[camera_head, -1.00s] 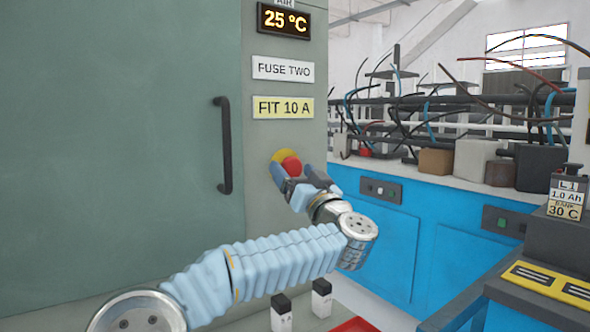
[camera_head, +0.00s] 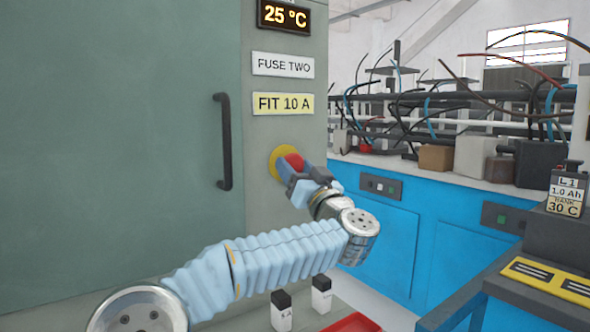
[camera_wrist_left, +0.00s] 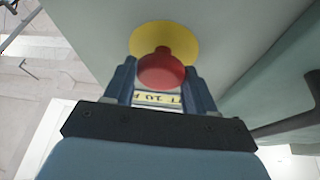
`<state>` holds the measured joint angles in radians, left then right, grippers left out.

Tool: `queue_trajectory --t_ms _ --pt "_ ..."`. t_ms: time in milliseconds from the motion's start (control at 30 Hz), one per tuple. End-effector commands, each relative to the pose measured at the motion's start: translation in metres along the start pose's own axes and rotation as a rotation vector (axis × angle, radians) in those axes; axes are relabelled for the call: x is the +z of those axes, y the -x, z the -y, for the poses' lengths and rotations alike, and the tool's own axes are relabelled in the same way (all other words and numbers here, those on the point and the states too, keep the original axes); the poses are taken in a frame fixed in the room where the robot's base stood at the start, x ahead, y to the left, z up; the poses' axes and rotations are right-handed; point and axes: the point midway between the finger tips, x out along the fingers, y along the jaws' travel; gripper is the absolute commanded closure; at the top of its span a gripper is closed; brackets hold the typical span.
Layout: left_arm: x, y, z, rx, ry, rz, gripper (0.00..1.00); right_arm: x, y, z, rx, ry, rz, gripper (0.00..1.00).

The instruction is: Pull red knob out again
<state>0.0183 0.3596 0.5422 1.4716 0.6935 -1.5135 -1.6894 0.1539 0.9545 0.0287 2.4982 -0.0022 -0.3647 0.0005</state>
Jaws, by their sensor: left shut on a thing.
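The red knob (camera_head: 293,162) sits on a round yellow plate (camera_head: 277,165) on the front of the grey-green cabinet. My left gripper (camera_head: 298,180) is at the knob, shut on it. In the left wrist view the red knob (camera_wrist_left: 162,70) lies between the two blue fingers of my left gripper (camera_wrist_left: 161,82), in front of the yellow plate (camera_wrist_left: 180,38). Part of the knob is hidden by the fingers in the head view. My right gripper is not in view.
The cabinet (camera_head: 120,150) has a black vertical handle (camera_head: 225,142) left of the knob. Signs reading FUSE TWO (camera_head: 283,66) and FIT 10 A (camera_head: 283,104) are above. Two small fuses (camera_head: 281,311) stand below my arm. Blue benches (camera_head: 390,220) with batteries are at right.

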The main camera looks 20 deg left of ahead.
Motion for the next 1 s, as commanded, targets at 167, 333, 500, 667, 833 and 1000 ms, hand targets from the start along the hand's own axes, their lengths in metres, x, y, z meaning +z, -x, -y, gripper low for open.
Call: queue_trajectory --t_ms 167,333,500,667,833,1000 --pt "-0.005 0.014 -0.001 0.001 -0.001 0.002 0.99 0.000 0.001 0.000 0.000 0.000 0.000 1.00" --pt "-0.004 0.014 -0.002 0.002 -0.001 0.002 0.99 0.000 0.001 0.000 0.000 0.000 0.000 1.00" --pt "-0.004 0.014 -0.001 0.002 -0.001 0.002 0.20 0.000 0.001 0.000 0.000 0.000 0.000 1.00" --pt "-0.005 0.013 -0.001 0.001 -0.001 0.001 0.18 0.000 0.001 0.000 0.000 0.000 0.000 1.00" --pt "-0.004 0.015 -0.001 0.001 -0.001 0.001 0.18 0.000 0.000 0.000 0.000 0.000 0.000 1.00" --pt "-0.004 0.038 -0.002 0.004 0.000 -0.001 0.18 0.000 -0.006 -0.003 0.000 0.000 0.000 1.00"
